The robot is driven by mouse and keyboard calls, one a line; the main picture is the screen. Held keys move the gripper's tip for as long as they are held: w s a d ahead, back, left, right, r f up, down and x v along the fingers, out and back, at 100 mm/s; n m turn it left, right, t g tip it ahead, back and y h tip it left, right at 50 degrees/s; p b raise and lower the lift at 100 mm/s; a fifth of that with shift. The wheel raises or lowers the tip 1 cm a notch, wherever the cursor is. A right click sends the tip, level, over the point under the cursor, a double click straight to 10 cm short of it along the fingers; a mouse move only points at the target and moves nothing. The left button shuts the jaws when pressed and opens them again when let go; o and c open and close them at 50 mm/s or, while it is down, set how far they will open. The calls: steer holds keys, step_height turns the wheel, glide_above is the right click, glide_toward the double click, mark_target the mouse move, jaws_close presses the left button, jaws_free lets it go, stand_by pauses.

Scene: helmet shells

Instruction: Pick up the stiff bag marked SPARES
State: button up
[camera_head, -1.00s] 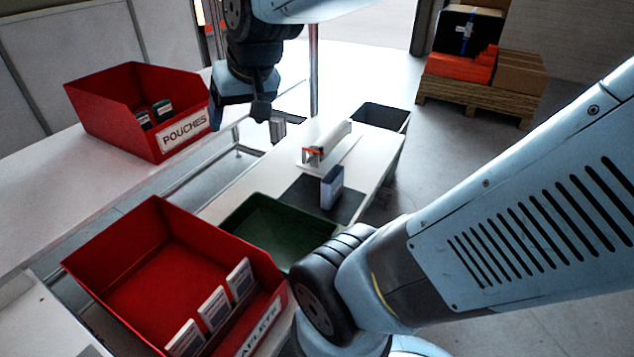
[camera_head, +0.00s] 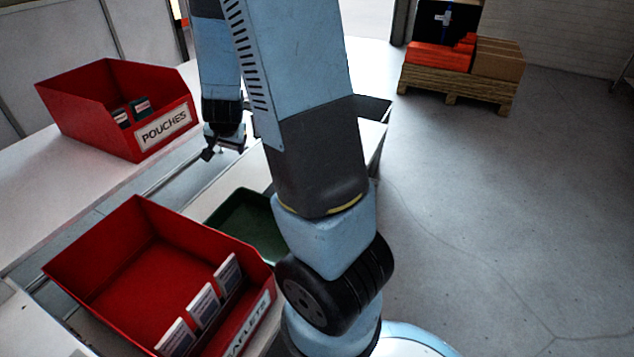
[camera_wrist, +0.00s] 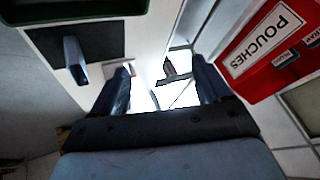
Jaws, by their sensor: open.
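A red bin marked POUCHES (camera_head: 75,110) stands on the long white counter at the left. Two small dark pouches with pale labels, a nearer one (camera_head: 122,117) and a farther one (camera_head: 141,106), stand inside it. The bin also shows at the right of the wrist view (camera_wrist: 245,78), with its pouches partly cut off; I cannot read SPARES on either label. My gripper (camera_head: 222,150) is open and empty, to the right of this bin and apart from it. Its two dark fingers stand apart in the wrist view (camera_wrist: 162,64).
A red leaflets bin (camera_head: 110,275) with several upright cards stands in front. A green tray (camera_head: 235,215) is beside it. In the wrist view a blue block (camera_wrist: 75,58) stands on a dark mat (camera_wrist: 105,38). My arm hides much of the middle table. A loaded pallet (camera_head: 455,92) stands behind.

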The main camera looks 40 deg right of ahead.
steer(key=d+f+m+g+h, duration=0.1)
steer(key=d+f+m+h, duration=0.3)
steer(key=d+f, duration=0.7)
steer(key=s+d+f+h, duration=0.6)
steer(key=d+f+h, duration=0.1)
steer(key=d+f, duration=0.25)
steer(key=x, duration=1.3)
steer(key=shift+w+f, duration=0.3)
steer(key=shift+c, duration=0.2)
steer(key=c, duration=1.3)
steer(key=shift+r, duration=0.1)
